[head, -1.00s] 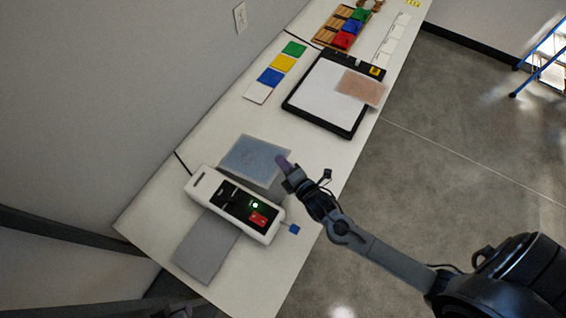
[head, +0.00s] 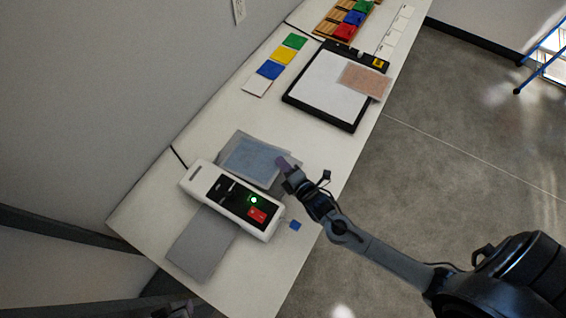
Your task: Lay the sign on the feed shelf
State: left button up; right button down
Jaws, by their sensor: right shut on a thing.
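The laminator (head: 207,186) is a white machine with a dark panel, a green light and a red switch. Its grey feed shelf (head: 241,136) sticks out on the far side. A blue translucent sheet, the sign (head: 252,158), lies over this shelf, with grey shelf showing around its far edges. I cannot tell if it lies fully flat. My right gripper (head: 283,163) is shut on the sign's right edge, and its fingers hide that edge. Only a dark bit of my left gripper (head: 180,310) shows at the bottom edge, so its jaws cannot be made out.
A grey exit tray (head: 200,248) lies on the near side. A small blue tag (head: 295,225) lies right of the laminator. Farther up the white table (head: 215,115) are coloured cards (head: 283,56), a black-framed board (head: 318,88) with a pinkish sheet (head: 364,80), and a wooden rack (head: 328,28).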

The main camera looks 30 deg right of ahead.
jog(key=c, duration=1.2)
grip_release()
jog(key=shift+s+d+r+p, duration=0.15)
jog(key=shift+s+d+p, duration=0.05)
jog(key=shift+s+p, duration=0.25)
jog(key=s+p, duration=0.1)
jog(key=s+d+p, duration=0.1)
jog(key=s, duration=0.1)
jog(key=s+d+p, duration=0.1)
jog(key=s, duration=0.1)
jog(key=shift+d+r+p, duration=0.25)
jog(key=shift+r+p, duration=0.05)
jog(key=shift+p, duration=0.1)
